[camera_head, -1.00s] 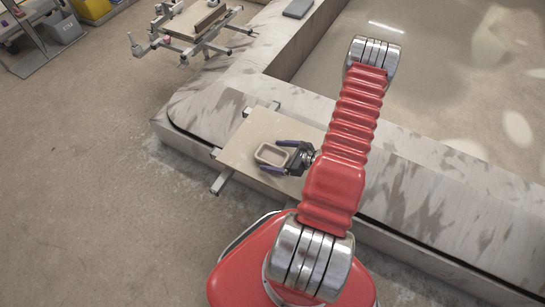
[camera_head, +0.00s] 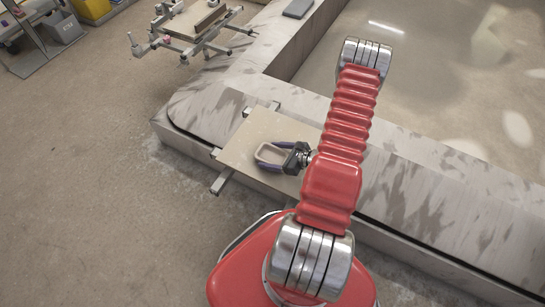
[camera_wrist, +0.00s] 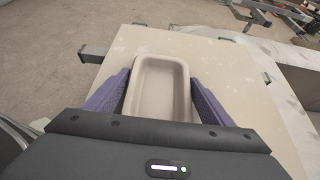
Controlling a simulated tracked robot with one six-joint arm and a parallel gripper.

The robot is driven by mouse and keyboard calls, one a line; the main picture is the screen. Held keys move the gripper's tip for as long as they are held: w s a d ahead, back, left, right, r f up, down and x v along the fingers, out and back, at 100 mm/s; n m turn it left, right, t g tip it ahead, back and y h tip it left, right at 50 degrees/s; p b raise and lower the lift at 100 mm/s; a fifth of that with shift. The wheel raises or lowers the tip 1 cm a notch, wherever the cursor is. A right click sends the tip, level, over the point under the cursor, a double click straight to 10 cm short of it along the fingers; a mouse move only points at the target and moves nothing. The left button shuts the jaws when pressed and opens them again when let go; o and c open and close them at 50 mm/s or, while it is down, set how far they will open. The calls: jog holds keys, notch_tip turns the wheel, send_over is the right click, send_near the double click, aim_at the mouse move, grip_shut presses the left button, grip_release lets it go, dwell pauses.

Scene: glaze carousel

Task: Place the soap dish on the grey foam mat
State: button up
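The soap dish (camera_head: 271,153), a pale beige rectangular dish with rounded corners, stands upright on a cream board. It also shows in the wrist view (camera_wrist: 161,90). My gripper (camera_head: 264,155) is low over the board, with its purple fingers on the left and right of the dish in the wrist view (camera_wrist: 161,75). The fingers are spread, with at most narrow gaps to the dish walls; I see no clear grip. A flat dark grey slab (camera_head: 298,8), perhaps the grey foam mat, lies on the carousel's far stretch at the top.
The cream board (camera_head: 240,150) lies over the marbled carousel band (camera_head: 205,105), with metal bars jutting past its edges. Another metal-framed fixture with a board (camera_head: 190,25) stands at the upper left. A grey bin (camera_head: 64,28) is farther left. Open floor lies left of the carousel.

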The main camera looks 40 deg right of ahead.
aim_at(272, 157)
jog(key=c, duration=1)
jog(key=shift+r, duration=0.15)
jog(key=shift+r, duration=4.85)
